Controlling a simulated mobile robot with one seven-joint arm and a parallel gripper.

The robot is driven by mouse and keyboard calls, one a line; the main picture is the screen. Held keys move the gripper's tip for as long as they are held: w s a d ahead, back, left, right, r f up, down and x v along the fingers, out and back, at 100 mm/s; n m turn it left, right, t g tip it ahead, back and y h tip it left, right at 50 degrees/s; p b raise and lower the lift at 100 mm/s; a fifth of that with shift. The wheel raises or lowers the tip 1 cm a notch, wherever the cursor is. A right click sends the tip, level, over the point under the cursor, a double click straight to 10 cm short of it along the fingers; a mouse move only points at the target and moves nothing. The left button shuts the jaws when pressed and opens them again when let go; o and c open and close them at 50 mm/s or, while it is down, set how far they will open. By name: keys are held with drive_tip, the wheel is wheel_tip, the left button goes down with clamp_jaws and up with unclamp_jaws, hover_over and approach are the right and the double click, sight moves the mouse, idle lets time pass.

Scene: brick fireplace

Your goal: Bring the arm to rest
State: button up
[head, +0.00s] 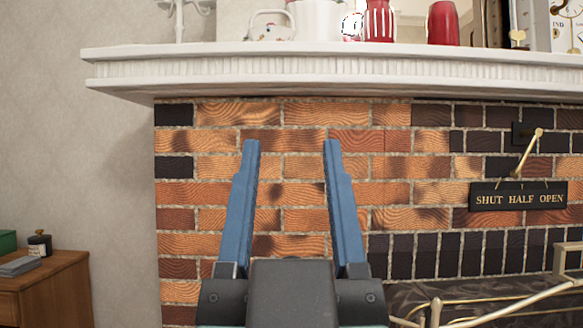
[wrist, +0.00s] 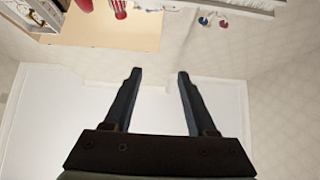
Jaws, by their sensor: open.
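My gripper (head: 291,150) points up in front of the brick fireplace (head: 300,190) in the head view. Its two blue fingers stand apart with nothing between them. In the wrist view my gripper (wrist: 156,75) also shows with its fingers spread and empty, against a pale wall or ceiling. The rest of my arm is hidden below the gripper in the head view.
A white mantel shelf (head: 330,70) juts out above the fingertips, carrying a white mug (head: 318,20) and red-and-white items. A "SHUT HALF OPEN" damper sign (head: 518,200) and brass fender (head: 490,312) are at right. A wooden cabinet (head: 50,290) stands lower left.

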drive_tip(key=shift+s+r+t, duration=0.3)
drive_tip(key=shift+s+r, duration=0.4)
drive_tip(key=shift+s, duration=0.1)
wheel_tip(320, 180, up, 51)
drive_tip(key=p, duration=5.1)
drive_tip(key=shift+r, duration=0.2)
